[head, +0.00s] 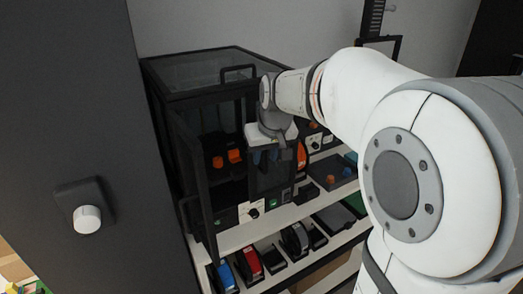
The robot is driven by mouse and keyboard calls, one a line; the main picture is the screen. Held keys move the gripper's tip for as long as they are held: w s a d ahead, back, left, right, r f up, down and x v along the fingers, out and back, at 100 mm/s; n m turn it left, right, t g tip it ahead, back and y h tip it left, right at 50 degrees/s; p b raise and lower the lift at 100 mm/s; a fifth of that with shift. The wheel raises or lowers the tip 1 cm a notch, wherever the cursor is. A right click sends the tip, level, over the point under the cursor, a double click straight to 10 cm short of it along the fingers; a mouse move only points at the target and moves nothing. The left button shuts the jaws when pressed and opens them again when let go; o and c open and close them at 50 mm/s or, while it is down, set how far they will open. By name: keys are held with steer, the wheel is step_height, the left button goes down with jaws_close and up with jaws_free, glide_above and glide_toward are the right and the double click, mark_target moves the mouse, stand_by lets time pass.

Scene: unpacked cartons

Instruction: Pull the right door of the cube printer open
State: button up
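The cube printer (160,95) is a black-framed box with clear panels, standing on a white shelf in the middle of the head view. Its left door (196,165) stands swung out towards me. The right door (271,180) shows as a dark-framed clear panel below my gripper; its upper part and handle are hidden by my gripper and wrist. I cannot tell how far it is open. My gripper (268,156) points down in front of the right door's upper part. Its fingertips are too dark and small to tell whether they are open, shut or touching the door.
Orange parts (234,156) sit inside the printer. A control panel with a black knob (254,213) is below its front. Several small devices, including a red one (249,262), stand on the lower shelf. A dark panel with a white knob (87,219) fills the left.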

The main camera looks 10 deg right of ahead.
steer(key=shift+c, duration=0.3)
jaws_close()
stand_by(0.3)
